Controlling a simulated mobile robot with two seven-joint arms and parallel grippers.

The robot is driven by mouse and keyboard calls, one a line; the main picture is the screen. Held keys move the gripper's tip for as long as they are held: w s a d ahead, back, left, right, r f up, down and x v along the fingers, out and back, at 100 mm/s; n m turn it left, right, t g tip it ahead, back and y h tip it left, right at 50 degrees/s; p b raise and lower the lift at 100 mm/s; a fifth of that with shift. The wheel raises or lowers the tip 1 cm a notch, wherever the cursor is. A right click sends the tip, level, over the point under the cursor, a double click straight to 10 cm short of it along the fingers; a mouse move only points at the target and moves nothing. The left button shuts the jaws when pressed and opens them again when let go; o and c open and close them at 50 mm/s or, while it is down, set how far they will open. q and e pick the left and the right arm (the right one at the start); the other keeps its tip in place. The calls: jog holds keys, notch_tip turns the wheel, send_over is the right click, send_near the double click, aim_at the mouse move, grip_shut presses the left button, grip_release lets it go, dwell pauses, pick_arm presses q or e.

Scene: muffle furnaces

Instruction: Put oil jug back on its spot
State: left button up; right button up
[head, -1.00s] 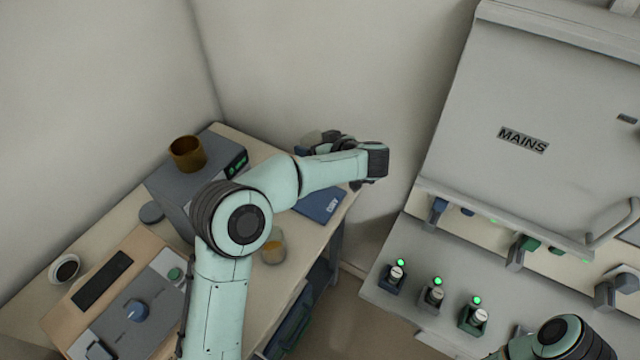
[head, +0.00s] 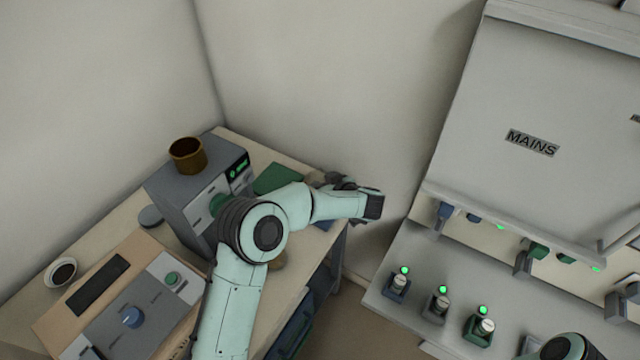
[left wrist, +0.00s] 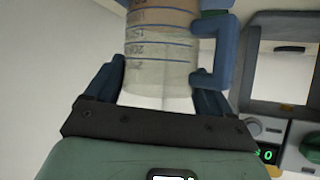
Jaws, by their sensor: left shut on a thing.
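The oil jug (left wrist: 160,68) is a clear graduated vessel with blue lines and a blue handle (left wrist: 213,55). In the left wrist view it sits between the two blue fingers of my left gripper (left wrist: 160,88), which is shut on it. In the head view my left gripper (head: 338,181) is above the far right end of the bench (head: 262,150), near the wall. There the jug is mostly hidden by the gripper and wrist. A green flat pad (head: 279,178) lies beside the grey device. My right gripper is out of view.
A grey device (head: 195,180) with a green display stands on the bench, a brown pot (head: 187,155) on top.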

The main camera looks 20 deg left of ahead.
pick_arm(q)
jog(key=shift+f, duration=0.1)
jog(key=o, duration=1.6)
jog(key=shift+d+r, duration=0.1)
jog(key=shift+r, duration=0.1)
jog(key=v, duration=1.1)
jog(key=shift+s+d+r, duration=0.15)
jog(key=shift+d+r, duration=0.05)
jog(key=shift+d, duration=0.1)
